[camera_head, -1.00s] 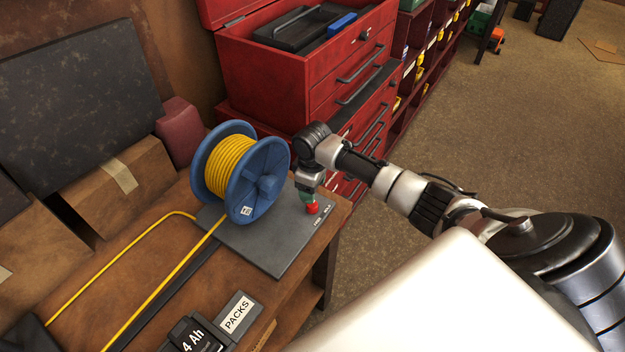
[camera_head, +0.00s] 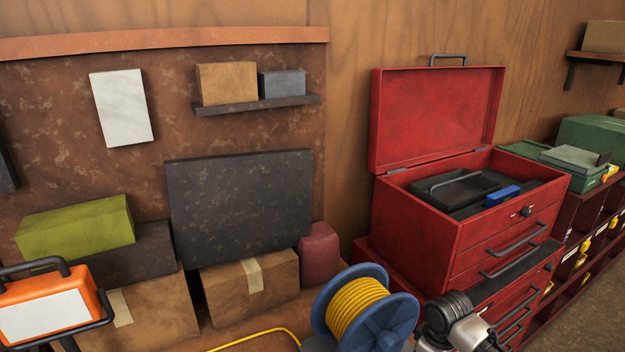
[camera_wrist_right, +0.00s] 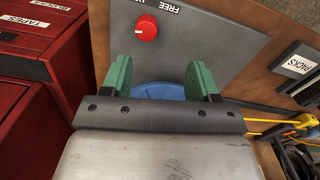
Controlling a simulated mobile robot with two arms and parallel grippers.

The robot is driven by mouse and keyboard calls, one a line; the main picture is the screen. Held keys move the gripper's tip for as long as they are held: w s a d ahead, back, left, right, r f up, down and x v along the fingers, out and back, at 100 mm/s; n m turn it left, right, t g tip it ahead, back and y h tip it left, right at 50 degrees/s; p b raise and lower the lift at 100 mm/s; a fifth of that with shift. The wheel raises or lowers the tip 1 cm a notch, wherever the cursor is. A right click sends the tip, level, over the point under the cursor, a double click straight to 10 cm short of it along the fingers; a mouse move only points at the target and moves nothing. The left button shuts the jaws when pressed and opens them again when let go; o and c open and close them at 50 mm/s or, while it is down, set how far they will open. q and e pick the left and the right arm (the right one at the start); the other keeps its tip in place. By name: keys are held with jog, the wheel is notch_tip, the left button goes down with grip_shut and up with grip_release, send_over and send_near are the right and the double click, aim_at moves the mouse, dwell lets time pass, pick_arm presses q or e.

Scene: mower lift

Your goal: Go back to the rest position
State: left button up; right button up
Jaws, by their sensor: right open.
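My right gripper (camera_wrist_right: 160,78) shows in the right wrist view with its two green fingers apart and nothing between them. A red knob (camera_wrist_right: 146,28) on a grey plate (camera_wrist_right: 205,35) lies just beyond the fingers, apart from them. Part of the blue reel (camera_wrist_right: 160,90) shows between the fingers. In the head view the reel (camera_head: 395,325) with yellow cable (camera_head: 354,304) stands at the bottom, and my right wrist is beside it at the lower edge. The right fingers are out of the head view. My left gripper is in no view.
An open red tool chest (camera_head: 415,215) stands right of the reel, close to my right arm. Cardboard boxes (camera_head: 225,295), a dark panel (camera_head: 240,205) and an orange work light (camera_head: 45,312) are at the left.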

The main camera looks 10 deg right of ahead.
jog(key=shift+y, duration=0.4)
jog(key=s+a+f, duration=0.1)
jog(key=s+a, duration=0.1)
jog(key=s+a+f, duration=0.1)
jog(key=s+a, duration=0.1)
jog(key=s+a+f, duration=0.1)
jog(key=s+a, duration=0.1)
jog(key=a, duration=0.1)
jog(key=shift+s+f, duration=0.25)
jog(key=shift+s, duration=0.15)
jog(key=s+a+r+m+t, duration=0.2)
jog(key=s+r, duration=0.1)
jog(key=s, duration=0.7)
jog(key=s+a+r+m+t, duration=0.1)
jog(key=s+r+m, duration=0.2)
jog(key=s, duration=0.7)
notch_tip(320, 180, down, 30)
jog(key=g+b, duration=0.1)
jog(key=b, duration=0.4)
jog(key=s+d+f+b, duration=0.1)
jog(key=s+f+b, duration=0.1)
jog(key=s+f, duration=0.6)
jog(key=s+d+f+g+b, duration=0.1)
jog(key=s+d+f+b, duration=0.1)
jog(key=s+f, duration=0.6)
notch_tip(320, 180, down, 5)
jog(key=shift+s+f+n+h, duration=0.1)
jog(key=shift+s+n+h, duration=0.3)
